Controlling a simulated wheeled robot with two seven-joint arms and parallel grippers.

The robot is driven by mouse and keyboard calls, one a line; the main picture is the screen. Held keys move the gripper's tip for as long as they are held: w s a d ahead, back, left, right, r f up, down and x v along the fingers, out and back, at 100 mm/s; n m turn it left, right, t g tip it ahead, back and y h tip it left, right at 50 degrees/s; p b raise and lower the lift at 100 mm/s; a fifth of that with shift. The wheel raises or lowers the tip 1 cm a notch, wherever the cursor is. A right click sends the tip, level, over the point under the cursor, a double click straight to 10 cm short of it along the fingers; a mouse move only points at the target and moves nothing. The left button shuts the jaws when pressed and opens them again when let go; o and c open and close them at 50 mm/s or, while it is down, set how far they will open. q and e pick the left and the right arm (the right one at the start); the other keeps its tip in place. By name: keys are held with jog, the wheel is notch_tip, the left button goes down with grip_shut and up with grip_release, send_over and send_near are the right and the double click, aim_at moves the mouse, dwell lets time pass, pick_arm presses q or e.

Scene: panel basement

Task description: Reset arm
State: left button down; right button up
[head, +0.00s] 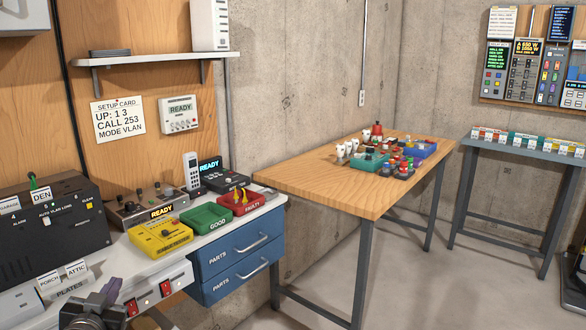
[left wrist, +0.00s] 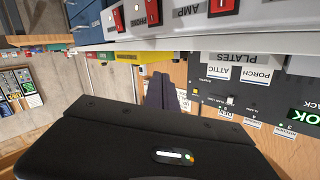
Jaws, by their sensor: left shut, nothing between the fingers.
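My left gripper (head: 112,288) is at the lower left of the head view, in front of the white bench by the plates tray. Its dark fingers are shut with nothing between them. In the left wrist view, which is upside down, the shut fingers (left wrist: 166,93) point toward the bench front and the black panel. They look apart from the bench, though the gap is hard to judge. My right gripper is not in view.
The white bench (head: 125,237) holds a black panel (head: 50,228), a yellow tester (head: 160,237), a green tray (head: 206,217) and a red tray (head: 242,202). Red switches (head: 131,307) line its front. A wooden table (head: 310,182) stands right. Floor there is clear.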

pick_arm(q)
jog(key=shift+n+g+h, duration=0.5)
jog(key=shift+n+g, duration=0.2)
jog(key=shift+g, duration=0.2)
jog(key=f, duration=0.2)
jog(key=d+f, duration=0.1)
jog(key=f, duration=0.1)
jog(key=d+f, duration=0.1)
jog(key=f, duration=0.2)
jog(key=shift+w+d+f, duration=0.1)
jog(key=shift+w+d, duration=0.05)
jog(key=shift+d, duration=0.05)
jog(key=s+d+f+n+g+h+p, duration=0.1)
jog(key=s+d+f+g+h, duration=0.15)
jog(key=d+f, duration=0.6)
jog(key=s+d+f+n+g+h, duration=0.1)
jog(key=s+d+f+g, duration=0.3)
jog(key=f, duration=0.8)
jog(key=s+d+f+g+h, duration=0.1)
jog(key=s+d+f+g, duration=0.2)
jog(key=s+d+f, duration=0.4)
jog(key=s+d+f+m+g+h+p, duration=0.1)
jog(key=s+d+f+g, duration=0.3)
jog(key=s+d, duration=0.9)
notch_tip(320, 180, down, 3)
jog(key=shift+s+d+f+h, duration=0.1)
jog(key=shift+s+d+h, duration=0.2)
jog(key=shift+h, duration=0.45)
jog(key=shift+a, duration=0.1)
